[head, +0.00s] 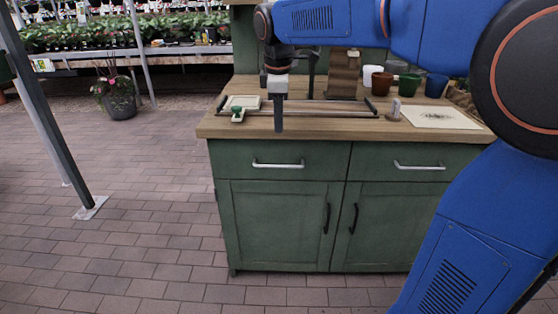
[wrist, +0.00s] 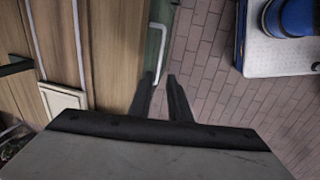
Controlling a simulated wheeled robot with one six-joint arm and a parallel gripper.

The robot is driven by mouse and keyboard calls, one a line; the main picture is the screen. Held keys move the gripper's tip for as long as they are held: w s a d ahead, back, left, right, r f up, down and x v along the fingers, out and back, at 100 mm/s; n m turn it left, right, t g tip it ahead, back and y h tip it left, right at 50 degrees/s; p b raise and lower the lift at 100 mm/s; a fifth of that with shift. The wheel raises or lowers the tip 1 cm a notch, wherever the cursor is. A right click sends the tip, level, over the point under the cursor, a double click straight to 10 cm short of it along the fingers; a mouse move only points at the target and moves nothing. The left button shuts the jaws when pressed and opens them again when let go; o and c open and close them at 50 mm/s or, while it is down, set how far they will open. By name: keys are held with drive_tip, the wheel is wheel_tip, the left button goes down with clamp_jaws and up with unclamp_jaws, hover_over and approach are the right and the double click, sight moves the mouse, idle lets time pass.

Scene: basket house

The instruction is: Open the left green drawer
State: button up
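The left green drawer (head: 300,159) is in the cabinet's upper left and looks shut, with its front flush with the cabinet. Its silver bar handle (head: 278,166) runs level across the front. The handle (wrist: 155,45) also shows in the wrist view, running away from between the fingertips beside the green front. My gripper (head: 279,124) points down in front of the counter, above the handle in the head view. In the wrist view my gripper (wrist: 162,76) has two dark fingers apart, with nothing visibly clamped. Whether the fingers touch the handle cannot be told.
A right drawer (head: 400,162) and two lower doors with dark handles share the cabinet. The wooden countertop (head: 230,127) holds a small tray (head: 242,101), several pots and a paper sheet (head: 438,117). Open brick floor (head: 130,220) lies left. A metal post (head: 50,110) stands there.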

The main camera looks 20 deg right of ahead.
sight(279, 167)
drive_tip(key=w+f, duration=0.1)
drive_tip(key=f, duration=0.9)
drive_tip(key=w+d+f, duration=0.1)
drive_tip(key=f, duration=0.3)
drive_tip(key=shift+w+f, duration=0.35)
drive_tip(key=shift+f, duration=0.05)
drive_tip(key=shift+c, duration=0.7)
clamp_jaws()
